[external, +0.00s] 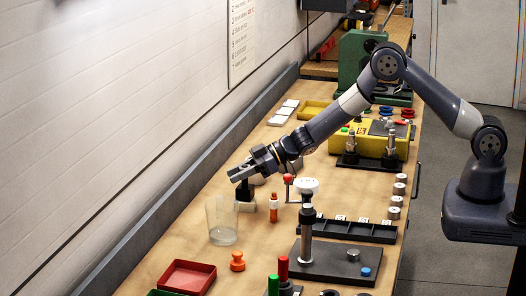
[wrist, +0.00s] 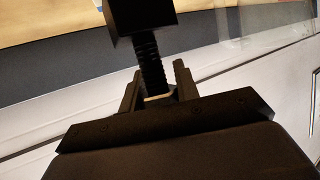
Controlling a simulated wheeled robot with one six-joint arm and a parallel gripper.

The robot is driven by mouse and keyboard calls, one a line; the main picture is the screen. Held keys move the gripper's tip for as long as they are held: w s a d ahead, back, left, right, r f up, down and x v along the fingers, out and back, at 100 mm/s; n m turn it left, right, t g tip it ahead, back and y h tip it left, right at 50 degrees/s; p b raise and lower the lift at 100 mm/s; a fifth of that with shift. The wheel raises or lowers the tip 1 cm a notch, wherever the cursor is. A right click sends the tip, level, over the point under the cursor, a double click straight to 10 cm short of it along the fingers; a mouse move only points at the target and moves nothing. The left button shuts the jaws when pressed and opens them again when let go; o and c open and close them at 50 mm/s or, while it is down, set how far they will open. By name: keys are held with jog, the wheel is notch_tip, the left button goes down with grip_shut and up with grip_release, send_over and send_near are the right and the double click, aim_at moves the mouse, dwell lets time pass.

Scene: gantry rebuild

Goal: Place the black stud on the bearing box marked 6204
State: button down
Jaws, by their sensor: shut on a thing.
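A black stud (wrist: 150,60) with a threaded shank and a wide black head shows in the wrist view. My gripper (wrist: 156,82) is shut on its shank, and the head sticks out beyond the fingertips. In the external view my gripper (external: 241,173) is over the left side of the bench, with the dark stud (external: 244,191) below the fingers. Whether the stud touches anything beneath it cannot be told. White flat boxes (external: 283,111) lie in a row near the wall, and their markings are too small to read. I cannot tell which is 6204.
A clear glass (external: 222,220) stands just in front of my gripper. An orange bottle-like item (external: 273,207) and a red-knobbed post (external: 288,181) stand to its right. A black tray (external: 355,231), a metal column on a dark plate (external: 345,272) and a red bin (external: 187,276) are nearby.

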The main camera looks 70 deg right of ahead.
jog(key=shift+r, duration=0.1)
jog(key=c, duration=1.1)
grip_release()
jog(key=shift+f, duration=0.2)
jog(key=shift+o, duration=0.2)
jog(key=shift+r, duration=0.1)
jog(key=shift+s+r, duration=0.1)
jog(key=b+v, duration=0.2)
jog(key=v, duration=1)
jog(key=shift+b, duration=0.4)
